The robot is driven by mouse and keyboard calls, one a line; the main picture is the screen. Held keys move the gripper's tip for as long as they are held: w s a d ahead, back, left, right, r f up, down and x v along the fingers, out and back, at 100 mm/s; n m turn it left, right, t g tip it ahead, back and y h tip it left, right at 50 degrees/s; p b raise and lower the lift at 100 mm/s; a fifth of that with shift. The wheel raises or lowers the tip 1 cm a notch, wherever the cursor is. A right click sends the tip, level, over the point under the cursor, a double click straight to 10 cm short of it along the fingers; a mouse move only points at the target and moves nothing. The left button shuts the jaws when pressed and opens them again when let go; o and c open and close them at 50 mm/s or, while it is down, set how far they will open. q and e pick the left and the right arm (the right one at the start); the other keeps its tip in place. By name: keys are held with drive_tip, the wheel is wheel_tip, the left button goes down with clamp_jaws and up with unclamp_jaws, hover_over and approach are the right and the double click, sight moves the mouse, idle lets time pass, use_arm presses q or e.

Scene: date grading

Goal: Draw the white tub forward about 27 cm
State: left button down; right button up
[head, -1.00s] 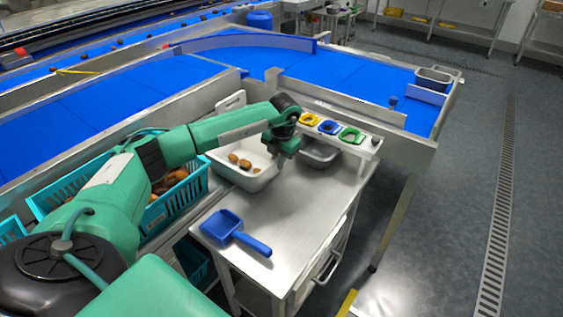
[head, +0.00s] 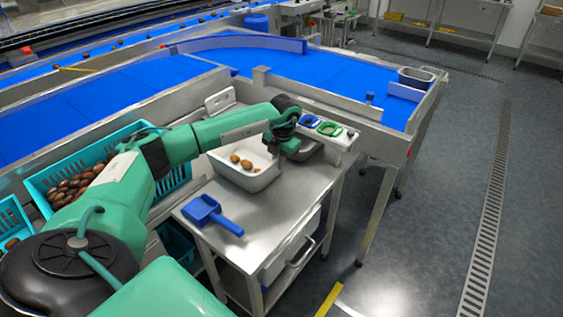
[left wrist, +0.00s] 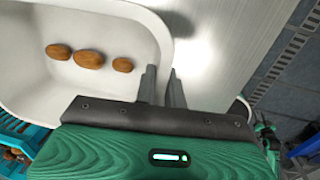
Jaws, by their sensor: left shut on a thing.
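The white tub (head: 243,181) stands on the steel cart top and holds three brown dates (head: 246,164). My left gripper (head: 278,153) is at the tub's right side in the head view. In the left wrist view the tub (left wrist: 105,22) fills the upper left, with the dates (left wrist: 89,59) in a row on its floor. There the two fingers (left wrist: 163,88) are shut on the tub's rim, one finger on either side of the wall. My right gripper is not in view.
A blue scoop (head: 209,213) lies on the cart top (head: 262,222) in front of the tub. A teal crate of dates (head: 110,143) stands at left.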

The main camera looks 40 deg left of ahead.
use_arm(q)
drive_tip(key=shift+d, duration=0.35)
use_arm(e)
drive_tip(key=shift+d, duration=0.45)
use_arm(q)
drive_tip(key=c, duration=1.4)
unclamp_jaws()
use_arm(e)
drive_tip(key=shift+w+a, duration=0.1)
